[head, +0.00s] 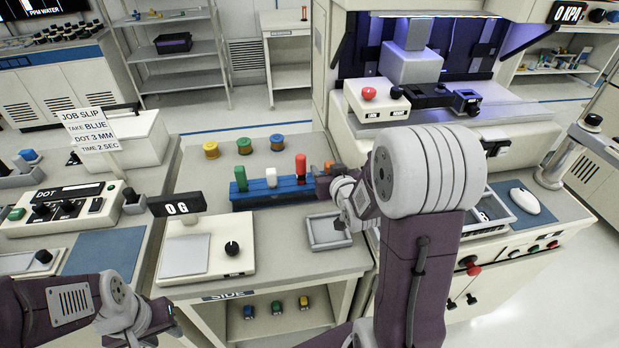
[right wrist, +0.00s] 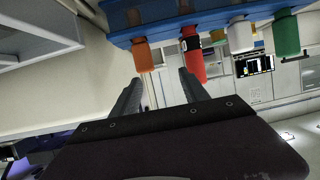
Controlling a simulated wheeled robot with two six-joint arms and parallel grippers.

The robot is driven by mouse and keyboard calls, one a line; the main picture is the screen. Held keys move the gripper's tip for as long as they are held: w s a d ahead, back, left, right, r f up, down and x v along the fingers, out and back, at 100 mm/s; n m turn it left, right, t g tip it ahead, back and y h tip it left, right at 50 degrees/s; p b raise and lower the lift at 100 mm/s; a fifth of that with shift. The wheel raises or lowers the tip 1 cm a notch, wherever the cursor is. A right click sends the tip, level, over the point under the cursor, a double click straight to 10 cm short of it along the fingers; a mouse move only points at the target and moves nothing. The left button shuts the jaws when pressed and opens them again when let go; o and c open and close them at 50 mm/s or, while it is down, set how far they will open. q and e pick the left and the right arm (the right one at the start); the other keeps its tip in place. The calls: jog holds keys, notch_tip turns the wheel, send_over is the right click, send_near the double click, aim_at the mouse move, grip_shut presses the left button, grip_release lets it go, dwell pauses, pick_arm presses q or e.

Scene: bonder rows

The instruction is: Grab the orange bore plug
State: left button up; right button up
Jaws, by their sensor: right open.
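The orange bore plug (right wrist: 142,56) stands at the end of the blue rack (right wrist: 165,32), beside a red plug (right wrist: 192,58), in the right wrist view, which appears upside down. My right gripper (right wrist: 160,86) is open and empty, its fingertips a little short of the orange plug. In the head view the orange plug (head: 328,167) is partly hidden by my right gripper (head: 322,186) at the right end of the blue rack (head: 262,199). The red plug (head: 301,166) is just left of it. My left gripper (head: 165,318) is at the lower left, away from the rack; its jaws are unclear.
A white plug (head: 271,177) stands further left in the rack. Yellow, green and blue spools (head: 244,146) stand behind it. A grey tray (head: 326,246) lies in front, under my right arm. A scale (head: 205,254) with a dark knob is at front left.

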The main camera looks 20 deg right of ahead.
jog(key=shift+s+d+f+b, duration=0.15)
jog(key=shift+d+f, duration=0.15)
jog(key=shift+f, duration=0.2)
jog(key=shift+d+f+b, duration=0.15)
jog(key=shift+d+f, duration=0.15)
jog(key=shift+f, duration=0.2)
jog(key=shift+w+d+f+m+h, duration=0.2)
jog(key=shift+w+d+f, duration=0.25)
jog(key=shift+w, duration=0.15)
jog(key=shift+w+d+f+m+h, duration=0.1)
jog(key=shift+w+d+f+h, duration=0.15)
jog(key=shift+w+f, duration=0.25)
jog(key=x, duration=0.6)
jog(key=shift+f, duration=0.15)
jog(key=shift+s+a, duration=0.1)
jog(key=shift+s, duration=0.05)
jog(key=shift+c, duration=0.6)
grip_shut()
